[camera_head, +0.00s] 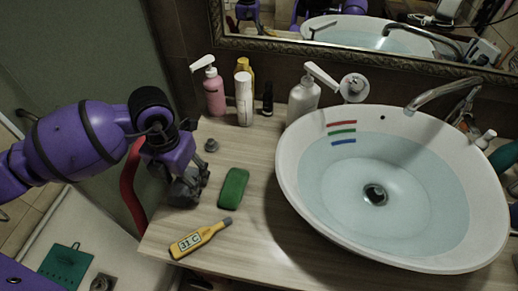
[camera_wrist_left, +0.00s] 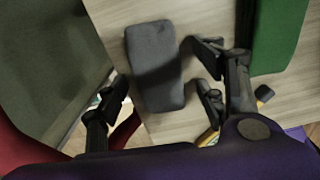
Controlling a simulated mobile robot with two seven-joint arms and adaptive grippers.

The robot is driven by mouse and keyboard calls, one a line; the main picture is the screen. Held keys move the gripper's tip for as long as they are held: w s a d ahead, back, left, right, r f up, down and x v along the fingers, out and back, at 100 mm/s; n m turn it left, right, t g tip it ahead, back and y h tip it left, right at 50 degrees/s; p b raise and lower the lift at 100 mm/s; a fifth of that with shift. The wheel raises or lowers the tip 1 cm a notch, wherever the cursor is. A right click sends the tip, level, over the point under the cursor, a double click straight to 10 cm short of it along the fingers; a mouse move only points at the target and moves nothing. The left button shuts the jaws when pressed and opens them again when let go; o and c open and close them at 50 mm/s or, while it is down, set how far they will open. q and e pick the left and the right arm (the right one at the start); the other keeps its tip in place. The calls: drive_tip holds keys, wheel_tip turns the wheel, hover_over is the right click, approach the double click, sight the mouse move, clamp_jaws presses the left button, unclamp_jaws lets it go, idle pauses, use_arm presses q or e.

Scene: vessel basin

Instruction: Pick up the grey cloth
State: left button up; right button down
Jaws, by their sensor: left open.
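The grey cloth (camera_wrist_left: 156,62) shows in the left wrist view as a dark grey, folded, block-like piece lying on the wooden counter near its edge. My left gripper (camera_wrist_left: 158,84) is open, with one finger on the left side of the cloth and two on the right; the fingers look apart from it. In the head view my left gripper (camera_head: 187,186) points down over the left end of the counter, and the cloth is mostly hidden there behind the dark fingers. My right gripper is not in view.
A green block (camera_head: 233,188) lies just right of the gripper, with a yellow thermometer (camera_head: 199,239) in front. A small grey round piece (camera_head: 211,145) lies behind. Several bottles (camera_head: 244,98) stand at the back. A water-filled white basin (camera_head: 288,195) takes up the right.

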use_arm(q)
drive_tip(key=c, duration=1.1)
drive_tip(key=shift+o, duration=0.2)
wheel_tip(320, 180, up, 10)
drive_tip(key=o, duration=0.4)
drive_tip(key=shift+f, duration=0.1)
drive_tip(key=c, duration=0.5)
